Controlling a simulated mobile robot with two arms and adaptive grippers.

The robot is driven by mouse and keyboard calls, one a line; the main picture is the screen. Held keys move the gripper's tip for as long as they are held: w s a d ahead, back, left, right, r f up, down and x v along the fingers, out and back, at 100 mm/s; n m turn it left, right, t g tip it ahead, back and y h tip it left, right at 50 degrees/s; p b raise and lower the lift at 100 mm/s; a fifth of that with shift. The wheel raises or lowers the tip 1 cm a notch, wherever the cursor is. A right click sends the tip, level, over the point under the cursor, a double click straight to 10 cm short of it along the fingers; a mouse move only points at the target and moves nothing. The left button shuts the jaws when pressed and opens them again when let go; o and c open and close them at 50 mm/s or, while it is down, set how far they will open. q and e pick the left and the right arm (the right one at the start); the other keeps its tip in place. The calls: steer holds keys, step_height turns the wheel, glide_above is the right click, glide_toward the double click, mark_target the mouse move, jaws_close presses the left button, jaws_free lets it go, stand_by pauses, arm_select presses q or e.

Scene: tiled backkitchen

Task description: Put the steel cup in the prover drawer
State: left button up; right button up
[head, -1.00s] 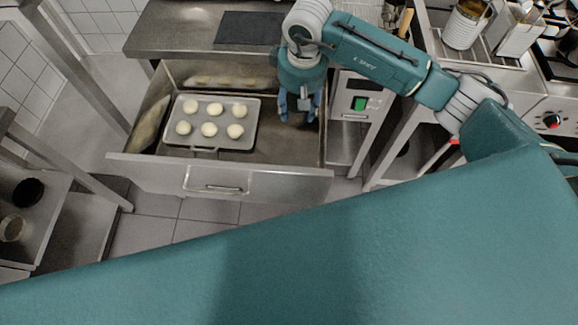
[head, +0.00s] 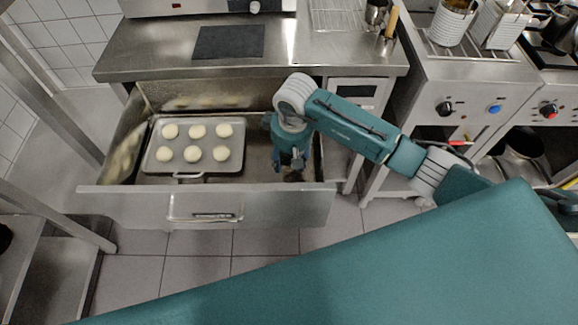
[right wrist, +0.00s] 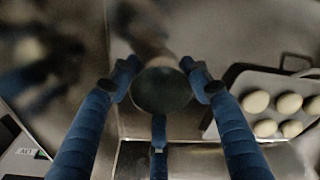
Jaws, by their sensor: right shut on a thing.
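The prover drawer (head: 262,205) is pulled open under the steel counter in the head view. My right gripper (head: 289,166) reaches down inside its right part, to the right of the baking tray. In the right wrist view, my right gripper (right wrist: 160,84) has its blue fingers closed around the steel cup (right wrist: 162,92), a dark round shape between the fingertips. In the head view the cup is hidden by the gripper. I cannot tell whether the cup touches the drawer floor. My left gripper is not in view.
A baking tray (head: 232,160) with several dough balls fills the drawer's left and middle; it also shows in the right wrist view (right wrist: 232,82). A dark mat (head: 229,41) lies on the counter above. A stove with knobs stands to the right. The drawer walls are close around my gripper.

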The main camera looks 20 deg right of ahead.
mark_target(289, 162)
step_height(289, 162, down, 3)
steer(key=shift+f+b, duration=0.1)
steer(key=shift+b, duration=0.55)
steer(key=shift+w, duration=0.1)
steer(key=shift+f, duration=0.15)
steer(key=o, duration=1.2)
